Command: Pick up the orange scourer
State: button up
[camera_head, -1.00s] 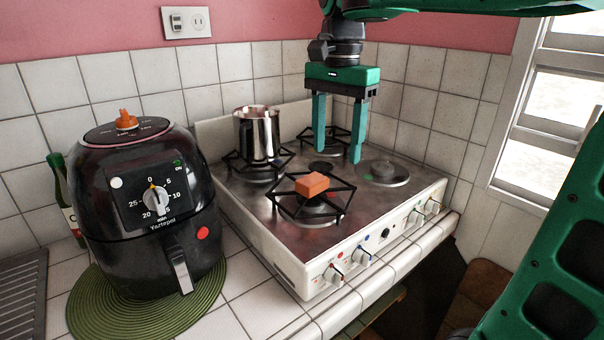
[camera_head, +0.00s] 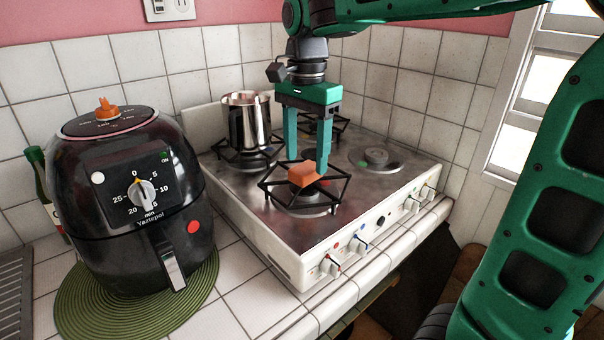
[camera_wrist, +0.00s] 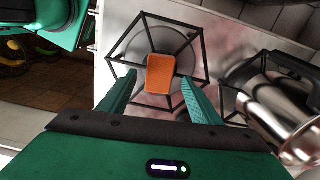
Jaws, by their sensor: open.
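The orange scourer (camera_head: 304,173) is a small block lying on the front burner grate of the stove. It also shows in the wrist view (camera_wrist: 160,74), ahead of and between my two fingers. My gripper (camera_head: 307,162) is open and points down, its green fingers just behind and above the scourer in the head view. In the wrist view my gripper (camera_wrist: 158,92) has a finger on each side of the scourer's line, with nothing between the tips that I can see touching. The right finger's tip overlaps the scourer's edge in the head view.
A steel pot (camera_head: 246,122) stands on the back left burner, close to my fingers. The black air fryer (camera_head: 140,205) stands left of the stove on a green round mat (camera_head: 85,310). The stove (camera_head: 340,226) has knobs along its front. The right burner (camera_head: 375,160) is empty.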

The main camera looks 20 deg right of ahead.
jog(key=shift+f, duration=0.95)
jog(key=c, duration=1.1)
jog(key=shift+r, duration=0.45)
jog(key=r, duration=0.3)
jog(key=shift+s+a+r, duration=0.15)
jog(key=shift+a+r, duration=0.15)
jog(key=shift+r, duration=0.05)
jog(key=s+a+r, duration=0.2)
jog(key=a, duration=0.1)
jog(key=s+a+r, duration=0.2)
jog(key=a, duration=0.1)
jog(key=s+a+r, duration=0.2)
jog(key=a, duration=0.1)
jog(key=shift+s+a+r, duration=0.1)
jog(key=shift+r, duration=0.1)
